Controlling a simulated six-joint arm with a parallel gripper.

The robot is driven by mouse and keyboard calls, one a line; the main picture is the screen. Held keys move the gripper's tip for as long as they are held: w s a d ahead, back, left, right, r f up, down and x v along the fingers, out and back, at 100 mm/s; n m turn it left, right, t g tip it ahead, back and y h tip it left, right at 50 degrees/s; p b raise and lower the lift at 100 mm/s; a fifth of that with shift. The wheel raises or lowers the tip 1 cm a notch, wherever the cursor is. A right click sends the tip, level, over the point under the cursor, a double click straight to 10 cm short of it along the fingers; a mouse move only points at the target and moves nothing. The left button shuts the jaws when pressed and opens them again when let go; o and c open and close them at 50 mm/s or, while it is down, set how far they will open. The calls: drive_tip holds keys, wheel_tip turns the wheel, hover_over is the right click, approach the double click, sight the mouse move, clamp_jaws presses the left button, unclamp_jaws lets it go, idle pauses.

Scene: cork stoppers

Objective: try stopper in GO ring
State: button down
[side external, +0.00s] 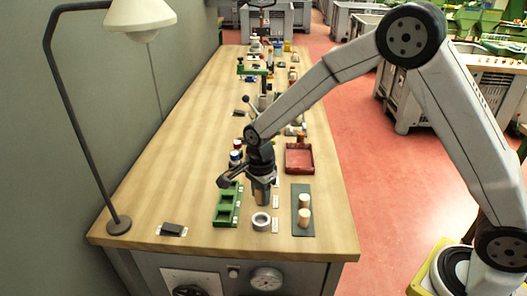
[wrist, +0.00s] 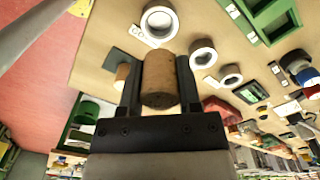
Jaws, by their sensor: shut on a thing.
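A brown cork stopper (wrist: 160,80) is between the two dark fingers of my gripper (wrist: 160,72) in the wrist view. The gripper is shut on it. In the side view my gripper (side external: 262,182) points down over the table, behind the front grey ring (side external: 261,221). The held stopper looks apart from that ring. The wrist view shows the front ring (wrist: 159,22), a middle ring (wrist: 203,54) and a smaller-looking ring (wrist: 230,75), all with open holes. White labels lie beside rings, but I cannot read which says GO.
Two cork stoppers (side external: 304,208) stand on a dark green mat (side external: 301,230) right of the rings. A green compartment tray (side external: 228,206) is at the left. A red tray (side external: 299,158) lies behind the mat. A lamp (side external: 118,224) stands at the table's left edge. The front-left table is mostly clear.

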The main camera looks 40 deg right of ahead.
drive_tip(key=shift+f, duration=2.9)
drive_tip(key=shift+f, duration=0.6)
drive_tip(key=shift+c, duration=1)
unclamp_jaws()
drive_tip(key=shift+r, duration=0.1)
drive_tip(key=shift+r, duration=3.8)
drive_tip(key=shift+d, duration=0.1)
